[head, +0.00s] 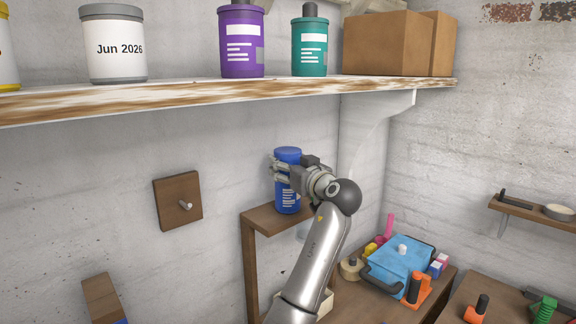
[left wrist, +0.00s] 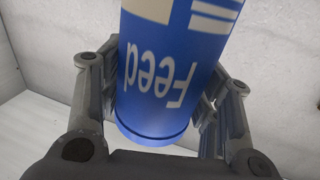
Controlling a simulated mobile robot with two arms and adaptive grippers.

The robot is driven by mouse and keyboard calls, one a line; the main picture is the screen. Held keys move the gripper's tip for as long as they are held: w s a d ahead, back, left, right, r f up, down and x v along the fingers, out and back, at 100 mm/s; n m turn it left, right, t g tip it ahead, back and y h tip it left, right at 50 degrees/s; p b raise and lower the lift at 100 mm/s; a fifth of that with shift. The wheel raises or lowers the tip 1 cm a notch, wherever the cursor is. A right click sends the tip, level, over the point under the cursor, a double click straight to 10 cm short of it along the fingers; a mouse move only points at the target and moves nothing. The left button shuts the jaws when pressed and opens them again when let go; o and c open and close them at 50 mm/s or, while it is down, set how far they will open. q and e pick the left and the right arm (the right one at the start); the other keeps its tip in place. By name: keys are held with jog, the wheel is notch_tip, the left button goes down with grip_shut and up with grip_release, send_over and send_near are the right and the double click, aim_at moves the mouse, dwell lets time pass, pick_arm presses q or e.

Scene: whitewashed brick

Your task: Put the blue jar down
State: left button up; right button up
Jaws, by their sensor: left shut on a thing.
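The blue jar (head: 289,202) stands upright at the small wooden stand (head: 257,219) against the wall. I cannot tell whether its base touches the stand's top. My left gripper (head: 281,170) is shut on the jar's upper part, coming from the right. In the left wrist view the jar (left wrist: 172,75) sits between both fingers, and its label reads "Feed" upside down. That gripper also shows there (left wrist: 160,108). My right gripper is not in view.
A worn shelf (head: 200,98) above holds a white jar marked "Jun 2026" (head: 115,50), a purple jar (head: 241,45), a teal jar (head: 309,52) and cardboard boxes (head: 385,42). A wooden wall plate with a peg (head: 170,190) is at left. A blue toolbox (head: 402,262) stands lower right.

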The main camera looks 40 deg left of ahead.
pick_arm(q)
jog(key=o, duration=1.1)
jog(key=shift+o, duration=1.1)
jog(key=shift+d, duration=0.1)
jog(key=shift+o, duration=0.2)
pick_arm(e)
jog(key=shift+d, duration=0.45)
pick_arm(q)
jog(key=b+v, duration=0.6)
jog(key=v, duration=0.6)
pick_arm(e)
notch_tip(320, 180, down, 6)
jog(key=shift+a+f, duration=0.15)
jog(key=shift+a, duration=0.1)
